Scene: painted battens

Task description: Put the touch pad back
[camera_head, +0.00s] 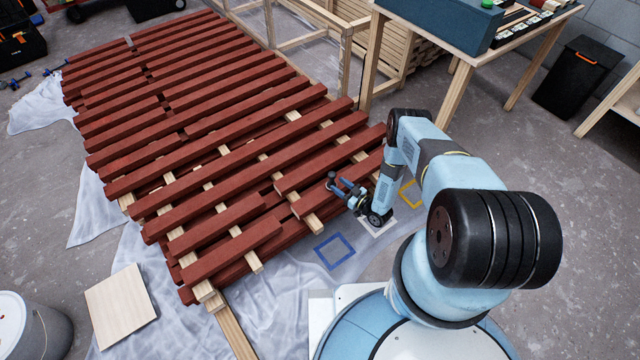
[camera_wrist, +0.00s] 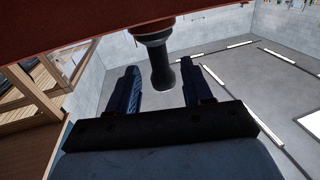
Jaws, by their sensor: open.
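The touch pad, a dark tool with a round head and a flared handle, shows in the wrist view (camera_wrist: 158,42) between and beyond my open fingers. Gaps show between its handle and both fingers. Its upper end meets the lower edge of a red batten in that picture; I cannot tell if they touch. In the head view a small dark shape at my fingertips seems to be the touch pad (camera_head: 332,180). My gripper (camera_head: 346,188) is low beside the right ends of the red battens (camera_head: 215,120); it also shows in the wrist view (camera_wrist: 161,72).
A blue square outline (camera_head: 335,251) and a yellow one (camera_head: 409,192) lie on the floor near my arm. A pale board (camera_head: 121,306) and a bucket (camera_head: 40,328) are at lower left. A wooden bench (camera_head: 455,92) stands behind. Plastic sheeting lies under the battens.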

